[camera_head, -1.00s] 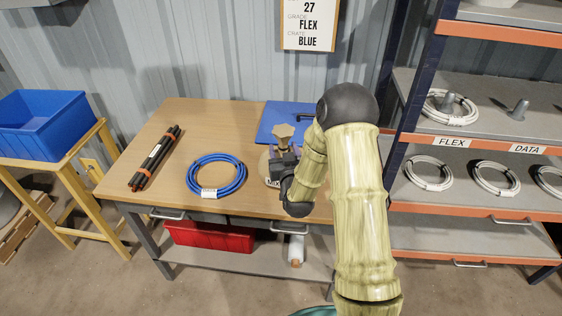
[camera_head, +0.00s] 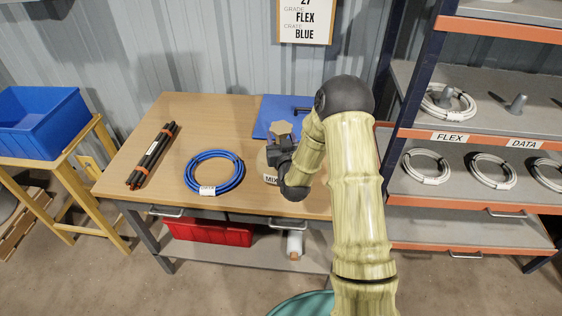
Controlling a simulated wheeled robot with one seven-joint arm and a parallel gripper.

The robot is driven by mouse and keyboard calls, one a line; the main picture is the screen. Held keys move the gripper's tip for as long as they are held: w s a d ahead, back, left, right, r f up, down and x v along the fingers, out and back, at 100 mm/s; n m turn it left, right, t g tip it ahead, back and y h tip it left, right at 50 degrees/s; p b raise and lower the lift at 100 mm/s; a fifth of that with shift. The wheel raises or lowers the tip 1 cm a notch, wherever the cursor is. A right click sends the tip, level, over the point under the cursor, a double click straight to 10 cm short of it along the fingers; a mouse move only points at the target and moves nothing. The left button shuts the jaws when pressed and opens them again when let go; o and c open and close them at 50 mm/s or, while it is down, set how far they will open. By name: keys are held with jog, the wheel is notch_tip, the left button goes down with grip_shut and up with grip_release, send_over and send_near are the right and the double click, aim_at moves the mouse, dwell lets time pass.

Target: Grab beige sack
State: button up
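The beige sack (camera_head: 281,129) stands on the wooden table, in front of a blue mat or board. Its flared top shows above my gripper, and part of its body with a label reading "MIX" shows below. My gripper (camera_head: 279,146) is at the sack's neck, just below the flared top. The dark gripper body and my wrist cover much of the sack's middle and right side. The fingers are too small and too hidden to tell whether they are closed on the neck.
A blue cable coil (camera_head: 213,186) lies left of the sack on the table (camera_head: 204,120). Dark rods (camera_head: 153,155) lie further left. The blue board (camera_head: 270,115) is behind. A shelf rack (camera_head: 452,137) with white coils stands right. A blue crate (camera_head: 45,140) stands far left.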

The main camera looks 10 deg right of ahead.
jog(key=shift+w+a, duration=0.1)
jog(key=c, duration=1.1)
grip_shut()
jog(key=shift+w, duration=0.2)
jog(key=shift+a, duration=0.1)
jog(key=shift+r, duration=0.1)
